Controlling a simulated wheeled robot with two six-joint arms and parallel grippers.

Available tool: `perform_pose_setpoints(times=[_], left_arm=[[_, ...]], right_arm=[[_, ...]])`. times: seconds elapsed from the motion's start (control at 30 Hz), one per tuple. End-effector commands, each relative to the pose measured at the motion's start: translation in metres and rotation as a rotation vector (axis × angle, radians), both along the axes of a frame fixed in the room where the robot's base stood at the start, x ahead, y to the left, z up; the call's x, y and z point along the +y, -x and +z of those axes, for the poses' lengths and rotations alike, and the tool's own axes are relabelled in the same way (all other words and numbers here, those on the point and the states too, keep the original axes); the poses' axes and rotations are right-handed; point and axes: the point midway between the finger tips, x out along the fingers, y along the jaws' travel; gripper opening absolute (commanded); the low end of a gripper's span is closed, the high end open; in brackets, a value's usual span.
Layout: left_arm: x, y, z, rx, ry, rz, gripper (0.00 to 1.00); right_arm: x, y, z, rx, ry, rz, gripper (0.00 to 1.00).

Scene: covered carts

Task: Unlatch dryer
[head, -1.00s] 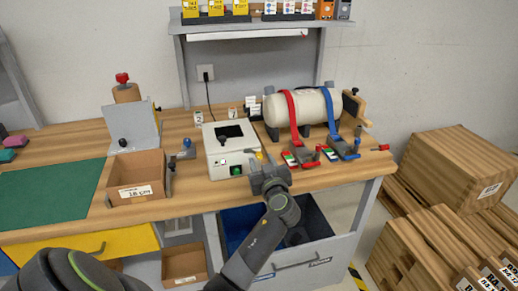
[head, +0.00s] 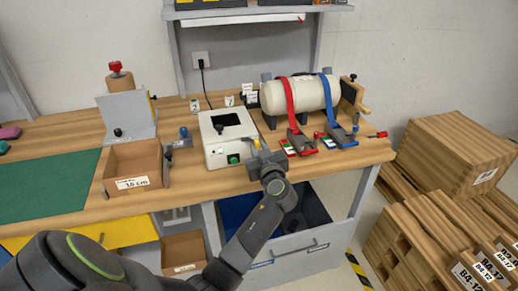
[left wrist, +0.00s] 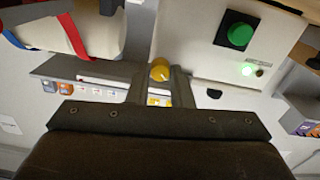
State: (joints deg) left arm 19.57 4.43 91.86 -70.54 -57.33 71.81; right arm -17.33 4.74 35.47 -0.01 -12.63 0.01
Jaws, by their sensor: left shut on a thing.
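The dryer (head: 229,138) is a pale box on the workbench with a dark window on top and a green button (head: 233,159) on its front. Its yellow latch handle (head: 256,142) is at the right side of the box. My left gripper (head: 256,150) is at that handle, shut on it. In the left wrist view the round yellow end of the handle (left wrist: 160,70) shows between the fingers (left wrist: 157,88). The handle's pivot is hidden. My right gripper is not in view.
A white cylinder (head: 300,95) with red and blue straps lies right of the dryer, its buckles close to my gripper. A cardboard box (head: 133,169) stands to the left. An open drawer (head: 285,247) lies below the bench edge.

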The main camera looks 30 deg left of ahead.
Motion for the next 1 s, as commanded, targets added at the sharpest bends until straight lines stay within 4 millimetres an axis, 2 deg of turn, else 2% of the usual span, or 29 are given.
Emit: perform_pose_setpoints(times=[0.37, 1.0], left_arm=[[0.0, 0.0, 0.0, 0.107, -0.094, 0.0, 0.0], [-0.001, -0.002, 0.002, 0.52, -0.448, 0.0, 0.0]], right_arm=[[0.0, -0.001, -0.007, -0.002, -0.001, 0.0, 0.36], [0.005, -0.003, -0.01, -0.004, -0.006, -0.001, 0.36]])
